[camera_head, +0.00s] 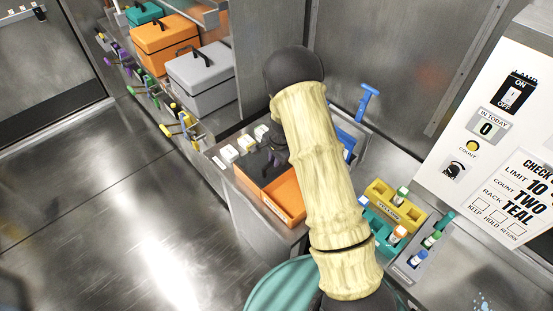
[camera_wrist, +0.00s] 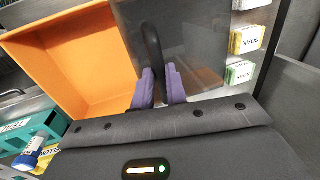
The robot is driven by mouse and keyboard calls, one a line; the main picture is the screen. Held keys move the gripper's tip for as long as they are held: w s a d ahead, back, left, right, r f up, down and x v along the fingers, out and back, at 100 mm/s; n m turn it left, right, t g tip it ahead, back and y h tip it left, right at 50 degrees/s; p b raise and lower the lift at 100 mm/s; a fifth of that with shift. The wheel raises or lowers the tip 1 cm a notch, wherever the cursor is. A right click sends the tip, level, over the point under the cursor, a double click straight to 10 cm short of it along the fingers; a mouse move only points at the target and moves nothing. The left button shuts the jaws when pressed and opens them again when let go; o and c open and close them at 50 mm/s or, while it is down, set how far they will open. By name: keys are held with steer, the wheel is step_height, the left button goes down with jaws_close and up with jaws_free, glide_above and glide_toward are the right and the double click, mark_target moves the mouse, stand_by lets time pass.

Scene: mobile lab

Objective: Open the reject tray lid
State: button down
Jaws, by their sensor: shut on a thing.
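The reject tray appears to be the orange open-topped box (camera_head: 284,197) on the counter in the head view. It fills the upper left of the wrist view (camera_wrist: 80,62). A dark, smoky lid (camera_wrist: 197,42) with a black handle (camera_wrist: 151,45) lies at its right side in the wrist view. Part of the tray's orange inside is uncovered. My gripper (camera_wrist: 159,88) has purple fingers shut on the black handle. In the head view my arm hides most of the gripper and part of the lid.
Small labelled boxes (camera_wrist: 246,40) stand close beside the lid. A yellow rack (camera_head: 397,207) and teal rack with capped vials stand right of my arm. A blue T-handled thing (camera_head: 367,97) stands behind. Grey (camera_head: 201,78) and orange (camera_head: 165,36) cases line the left side.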

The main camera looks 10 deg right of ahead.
steer(key=c, duration=1.4)
jaws_free()
steer(key=shift+s+d, duration=0.25)
steer(key=shift+s, duration=0.1)
steer(key=shift+r, duration=0.5)
step_height(320, 180, up, 16)
steer(key=s+d+b, duration=0.1)
steer(key=s+b, duration=0.1)
steer(key=s, duration=0.1)
steer(key=shift+d, duration=0.4)
steer(key=s+d+r+n+h, duration=0.1)
steer(key=s+r+n, duration=0.1)
steer(key=s+n, duration=0.9)
steer(key=s, duration=1)
steer(key=shift+s+d+n+t, duration=0.15)
steer(key=shift+n+t, duration=0.15)
steer(key=shift+t, duration=0.1)
